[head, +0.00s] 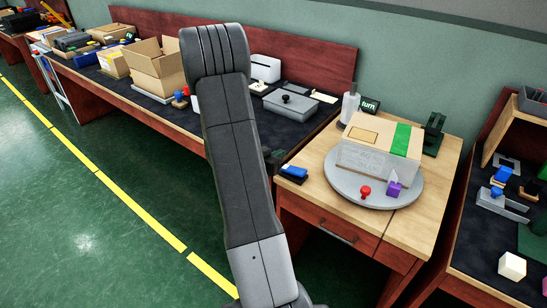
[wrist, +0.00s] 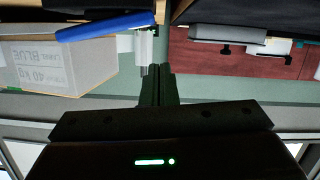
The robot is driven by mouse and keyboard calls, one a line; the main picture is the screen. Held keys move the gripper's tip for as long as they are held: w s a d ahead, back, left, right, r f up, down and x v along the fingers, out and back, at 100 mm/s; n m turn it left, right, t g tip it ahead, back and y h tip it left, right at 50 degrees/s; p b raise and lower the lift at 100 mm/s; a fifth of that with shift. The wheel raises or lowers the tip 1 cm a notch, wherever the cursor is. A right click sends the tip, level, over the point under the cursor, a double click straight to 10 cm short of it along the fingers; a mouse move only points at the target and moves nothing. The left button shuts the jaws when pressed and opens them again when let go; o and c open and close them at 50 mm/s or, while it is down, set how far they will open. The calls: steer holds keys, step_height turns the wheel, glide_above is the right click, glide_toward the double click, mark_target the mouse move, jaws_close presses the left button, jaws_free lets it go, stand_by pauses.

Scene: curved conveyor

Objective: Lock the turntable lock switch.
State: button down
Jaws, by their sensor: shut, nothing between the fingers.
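The grey round turntable (head: 350,187) sits on a light wooden table and carries a cardboard box (head: 375,155) with a green stripe. A blue lever on a dark base (head: 294,172) is at the table's left edge, beside the turntable; it looks like the lock switch. In the wrist view, which is upside down, the blue lever (wrist: 105,25) shows large at upper left, with the box (wrist: 55,65) beyond it. My gripper (head: 277,158) is just left of the lever, partly hidden by my arm. Its fingers (wrist: 156,72) are shut and empty, apart from the lever.
A red knob (head: 365,191) and a purple piece (head: 394,188) are at the turntable's front. The left bench (head: 150,105) is cluttered; the green floor is clear.

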steer(key=r+v, duration=0.1)
steer(key=v, duration=0.9)
steer(key=shift+a, duration=0.15)
steer(key=shift+w, duration=0.15)
